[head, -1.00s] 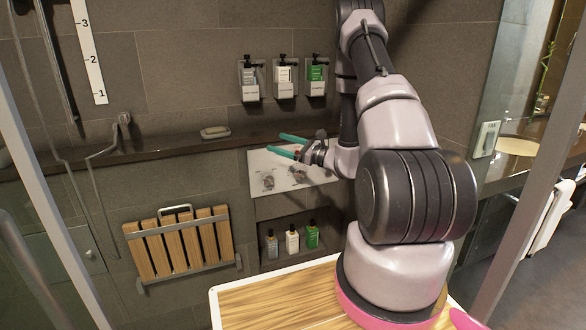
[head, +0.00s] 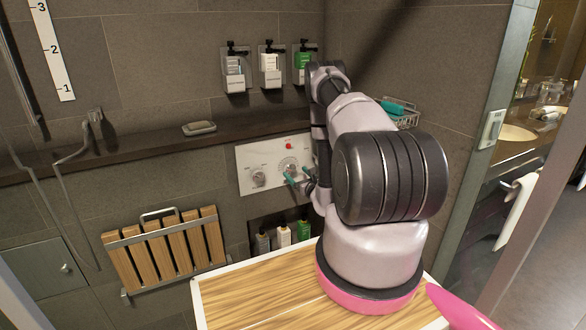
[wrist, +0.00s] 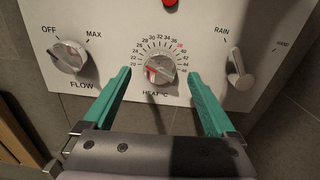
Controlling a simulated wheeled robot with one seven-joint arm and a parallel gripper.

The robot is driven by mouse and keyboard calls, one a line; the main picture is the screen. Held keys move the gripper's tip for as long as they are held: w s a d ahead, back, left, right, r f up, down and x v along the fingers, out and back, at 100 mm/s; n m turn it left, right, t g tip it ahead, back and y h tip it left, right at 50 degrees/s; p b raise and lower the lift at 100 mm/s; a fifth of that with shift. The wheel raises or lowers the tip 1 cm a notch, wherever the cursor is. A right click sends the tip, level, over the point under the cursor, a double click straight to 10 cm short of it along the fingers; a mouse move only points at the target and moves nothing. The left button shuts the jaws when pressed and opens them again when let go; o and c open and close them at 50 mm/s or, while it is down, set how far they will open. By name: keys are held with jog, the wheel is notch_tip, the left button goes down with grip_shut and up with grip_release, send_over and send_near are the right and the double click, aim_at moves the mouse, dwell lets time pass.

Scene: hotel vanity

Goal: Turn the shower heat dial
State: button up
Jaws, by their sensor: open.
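The shower heat dial (wrist: 158,68) is a round silver knob with a red pointer mark, ringed by a temperature scale and labelled HEAT °C. It sits in the middle of the white control panel (wrist: 120,20). In the head view the heat dial (head: 291,165) shows just above my gripper (head: 298,181). My gripper (wrist: 160,100) is open and empty in the wrist view. Its two teal fingers point at the panel, one to the left and one to the right of the dial, slightly below it. I cannot tell how far the fingertips are from the panel.
The flow knob (wrist: 68,57) is left of the dial, and the rain/hand lever (wrist: 237,72) is right of it. A red button (wrist: 170,3) is above. A dark shelf (head: 150,143) runs above the panel; bottles (head: 284,237) stand in a niche below. A folded wooden seat (head: 168,250) hangs left.

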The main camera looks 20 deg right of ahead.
aim_at(292, 169)
jog(key=shift+w, duration=2.1)
jog(key=c, duration=1.4)
jog(key=shift+o, duration=0.2)
jog(key=m, duration=0.5)
jog(key=shift+d+m, duration=0.1)
jog(key=shift+m, duration=0.2)
jog(key=m, duration=0.3)
jog(key=shift+m, duration=1.3)
